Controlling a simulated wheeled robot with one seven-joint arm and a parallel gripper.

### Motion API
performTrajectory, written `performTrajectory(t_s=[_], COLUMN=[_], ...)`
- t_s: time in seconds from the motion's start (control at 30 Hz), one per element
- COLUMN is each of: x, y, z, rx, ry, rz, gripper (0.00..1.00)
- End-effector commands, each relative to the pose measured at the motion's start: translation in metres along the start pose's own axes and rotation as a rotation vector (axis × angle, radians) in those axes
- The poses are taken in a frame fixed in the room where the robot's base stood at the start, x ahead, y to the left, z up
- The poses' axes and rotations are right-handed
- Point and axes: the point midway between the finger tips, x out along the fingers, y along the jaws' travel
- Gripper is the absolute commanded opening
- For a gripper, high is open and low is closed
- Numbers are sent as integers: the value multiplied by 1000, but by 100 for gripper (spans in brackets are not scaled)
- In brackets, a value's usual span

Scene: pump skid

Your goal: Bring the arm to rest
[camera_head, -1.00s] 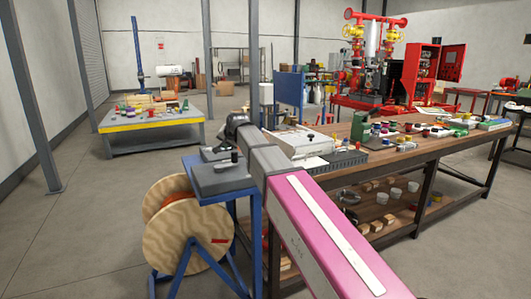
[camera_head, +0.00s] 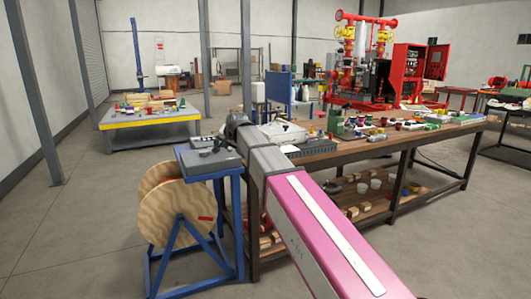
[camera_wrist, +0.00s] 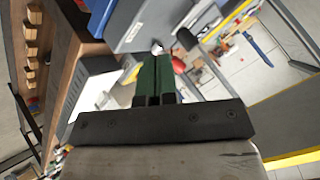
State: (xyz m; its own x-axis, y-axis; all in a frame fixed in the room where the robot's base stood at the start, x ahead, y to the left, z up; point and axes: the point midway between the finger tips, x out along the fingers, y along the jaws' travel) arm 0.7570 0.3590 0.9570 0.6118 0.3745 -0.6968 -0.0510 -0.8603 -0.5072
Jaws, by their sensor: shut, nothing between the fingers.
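My arm (camera_head: 320,235), pink and grey, stretches from the lower right of the head view toward the blue stand. My gripper's fingers are not clearly visible in the head view. In the wrist view, my gripper (camera_wrist: 157,80) has its dark green fingers together, with nothing between them. They point toward a grey box (camera_wrist: 135,25) with a small silver knob at their tips. I cannot tell whether they touch it.
A blue stand (camera_head: 232,215) with a grey top and a wooden cable reel (camera_head: 172,215) stands beside my arm. A long wooden workbench (camera_head: 400,138) with many small items lies behind my arm. A yellow-edged table (camera_head: 150,128) is farther left. The left floor is clear.

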Motion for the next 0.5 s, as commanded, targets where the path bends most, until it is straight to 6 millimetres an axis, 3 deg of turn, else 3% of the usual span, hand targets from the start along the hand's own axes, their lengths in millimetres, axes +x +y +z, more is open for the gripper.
performTrajectory(t_s=[0.07, 0.37, 0.5], x=[0, 11, 17], y=[1, 47, 78], z=[0, 14, 25], rx=[0, -23, -37], ry=[-1, -27, -48], rz=[2, 54, 89], gripper=[0, 0, 0])
